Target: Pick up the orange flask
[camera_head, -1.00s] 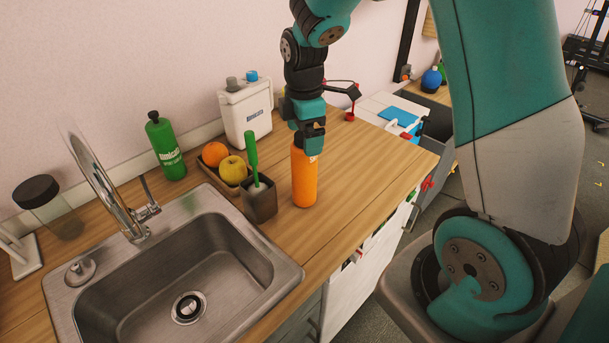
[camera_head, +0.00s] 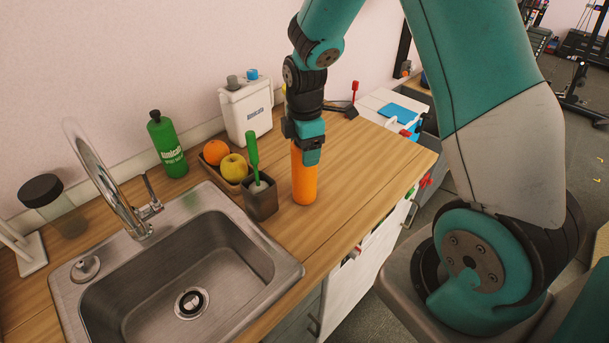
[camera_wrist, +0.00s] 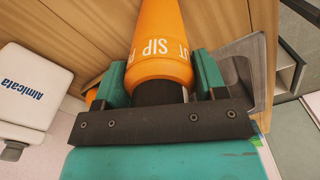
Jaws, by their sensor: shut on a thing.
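The orange flask (camera_head: 304,180) stands upright on the wooden counter, to the right of the sink and the brush holder. My gripper (camera_head: 307,150) is above it, pointing down, with its jaws shut around the flask's top. In the wrist view the orange flask (camera_wrist: 160,45) with white lettering runs away from the jaws, and its dark top lies between the two teal fingers of my gripper (camera_wrist: 160,85). The flask's base appears to rest on the counter; I cannot tell whether there is a small gap.
A green brush in a dark holder (camera_head: 261,203) stands close left of the flask. Behind it are a fruit tray (camera_head: 212,172), a white jug (camera_head: 246,112) and a green bottle (camera_head: 168,150). The metal sink (camera_head: 285,283) is front left. Bare counter (camera_head: 370,165) lies right.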

